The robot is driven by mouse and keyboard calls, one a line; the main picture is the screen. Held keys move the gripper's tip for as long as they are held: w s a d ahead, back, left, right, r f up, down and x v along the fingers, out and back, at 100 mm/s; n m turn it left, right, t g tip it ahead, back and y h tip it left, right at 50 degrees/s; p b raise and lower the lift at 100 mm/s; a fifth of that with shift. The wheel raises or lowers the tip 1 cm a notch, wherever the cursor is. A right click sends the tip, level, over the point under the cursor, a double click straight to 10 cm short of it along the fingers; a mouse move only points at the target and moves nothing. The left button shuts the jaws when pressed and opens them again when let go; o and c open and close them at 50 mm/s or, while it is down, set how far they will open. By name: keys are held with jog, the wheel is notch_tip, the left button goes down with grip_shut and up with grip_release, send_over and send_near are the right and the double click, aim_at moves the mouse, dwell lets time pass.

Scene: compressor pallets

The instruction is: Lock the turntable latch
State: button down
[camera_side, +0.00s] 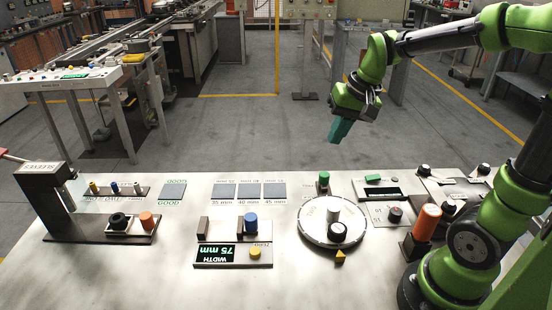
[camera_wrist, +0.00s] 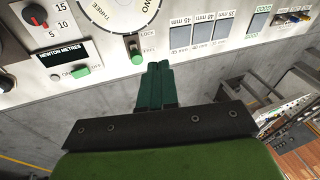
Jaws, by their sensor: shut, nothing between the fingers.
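The turntable latch is a green knob (camera_side: 323,178) on a small dark slotted plate behind the round white turntable (camera_side: 311,226). In the wrist view the latch knob (camera_wrist: 137,57) is at the end of its slot farther from the turntable (camera_wrist: 122,14). My gripper (camera_side: 338,138) is shut and empty, above and beyond the table's far edge, apart from the latch. In the wrist view its teal fingertips (camera_wrist: 158,66) appear just right of the latch knob.
A white cylinder (camera_side: 333,213) and a black-topped piece (camera_side: 338,232) stand on the turntable. A panel with a green switch (camera_side: 374,179) and a display lies right of the latch. Grey marked pads (camera_side: 249,190) lie left. An orange cylinder (camera_side: 427,222) stands near my base.

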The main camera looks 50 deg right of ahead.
aim_at(324, 180)
jog(key=w+d+f+m+g+y, duration=0.1)
jog(key=w+d+f+m+g, duration=0.1)
jog(key=d, duration=0.7)
jog(key=w+d+f+m+g+y, duration=0.2)
jog(key=w+d+f+m+g, duration=0.1)
jog(key=w+d, duration=0.5)
notch_tip(324, 180, down, 3)
jog(key=shift+d+r+m, duration=0.15)
jog(key=shift+d+m, duration=0.6)
jog(key=shift+m, duration=0.05)
jog(key=shift+w, duration=0.1)
jog(key=x, duration=0.9)
jog(key=shift+a+f, duration=0.15)
jog(key=shift+f, duration=0.25)
jog(key=a, duration=0.1)
jog(key=s+a, duration=0.1)
jog(key=a, duration=0.1)
jog(key=shift+f, duration=0.1)
jog(key=shift+s+a, duration=0.15)
jog(key=shift+a, duration=0.3)
